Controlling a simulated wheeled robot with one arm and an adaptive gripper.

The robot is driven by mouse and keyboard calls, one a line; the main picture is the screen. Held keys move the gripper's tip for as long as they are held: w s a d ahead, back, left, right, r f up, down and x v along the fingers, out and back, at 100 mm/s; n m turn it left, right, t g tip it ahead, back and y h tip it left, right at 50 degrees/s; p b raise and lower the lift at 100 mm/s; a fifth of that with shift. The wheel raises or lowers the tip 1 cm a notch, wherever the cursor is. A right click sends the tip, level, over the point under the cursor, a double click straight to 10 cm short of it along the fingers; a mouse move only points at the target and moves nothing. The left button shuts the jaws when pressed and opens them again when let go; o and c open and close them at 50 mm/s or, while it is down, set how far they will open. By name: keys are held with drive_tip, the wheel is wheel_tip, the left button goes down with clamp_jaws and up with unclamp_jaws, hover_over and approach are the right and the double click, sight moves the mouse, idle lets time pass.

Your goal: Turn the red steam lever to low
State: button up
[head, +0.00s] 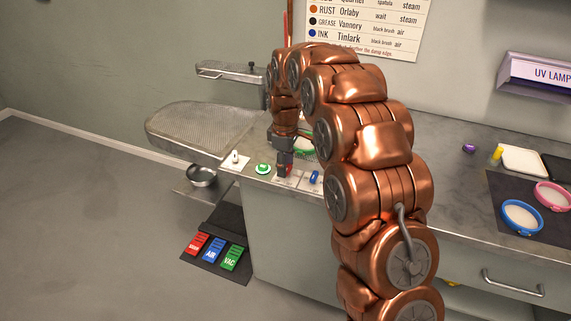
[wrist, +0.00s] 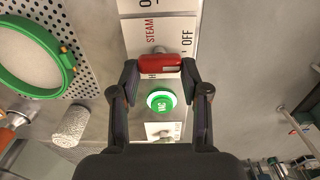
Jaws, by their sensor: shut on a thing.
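The red steam lever (wrist: 160,63) is between the two fingertips of my gripper (wrist: 160,70) in the wrist view, and the fingers are shut on its sides. The lever sits on a white plate (wrist: 148,33) with the red word STEAM and a black OFF beside it. Another mark near the lever's lower left edge is mostly covered. In the head view my gripper (head: 283,158) points down at the counter's front edge, with a little of the red lever (head: 286,170) showing under it. The lever's exact setting cannot be read.
A green round button (wrist: 160,102) is close to the lever, with a white switch plate (head: 236,160) beyond it. A blue lever (head: 315,177) is on the other side. A green-rimmed hoop (wrist: 30,58) lies on the perforated board. Coloured pedals (head: 213,250) are on the floor below.

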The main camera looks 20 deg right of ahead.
drive_tip(key=shift+m+b, duration=0.3)
drive_tip(key=shift+b, duration=0.05)
drive_tip(key=m+b, duration=0.2)
drive_tip(key=m, duration=0.1)
drive_tip(key=shift+w+d+f+m, duration=0.1)
drive_tip(key=shift+m, duration=0.2)
drive_tip(key=shift+d+m+b, duration=0.15)
drive_tip(key=shift+m+b, duration=0.8)
drive_tip(key=shift+m, duration=1.35)
drive_tip(key=o, duration=1.1)
drive_tip(key=shift+o, duration=0.2)
